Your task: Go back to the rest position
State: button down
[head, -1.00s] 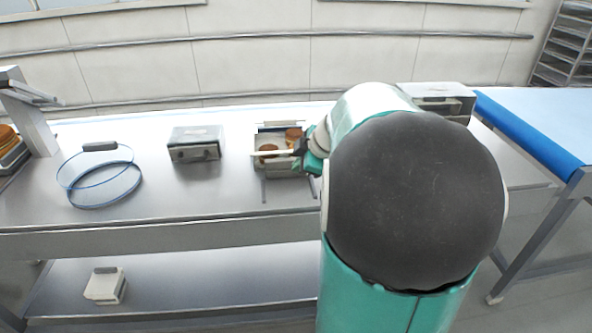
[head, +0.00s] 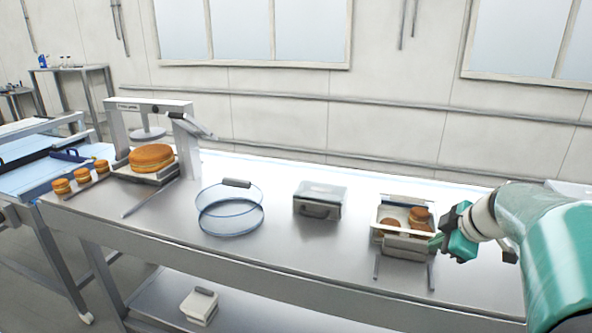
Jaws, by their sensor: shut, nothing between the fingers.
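My gripper (head: 442,241) is at the right of the head view, at the end of my green and white arm. It is small here and its fingers point left, beside the right side of an open metal tray box (head: 405,249) holding brown filled rounds (head: 419,216). Whether the fingers touch the box cannot be told. No object shows held in the gripper. The arm covers the right end of the bench.
The steel bench (head: 285,248) also holds a lidded box (head: 319,201), a clear round ring with a dark handle (head: 230,208), and a press stand (head: 150,125) with a large filled round (head: 151,158). Several small rounds (head: 82,175) sit left. A white box (head: 199,306) stands on the lower shelf.

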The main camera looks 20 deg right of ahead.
jog(key=s+a+m+g+y, duration=0.15)
jog(key=a+m, duration=0.25)
jog(key=a, duration=1.2)
jog(key=s+a+f+m+h, duration=0.2)
jog(key=s+a+m, duration=0.3)
jog(key=s+a, duration=0.4)
jog(key=shift+s+a+m, duration=0.4)
jog(key=shift+a, duration=1.8)
jog(key=shift+f, duration=0.1)
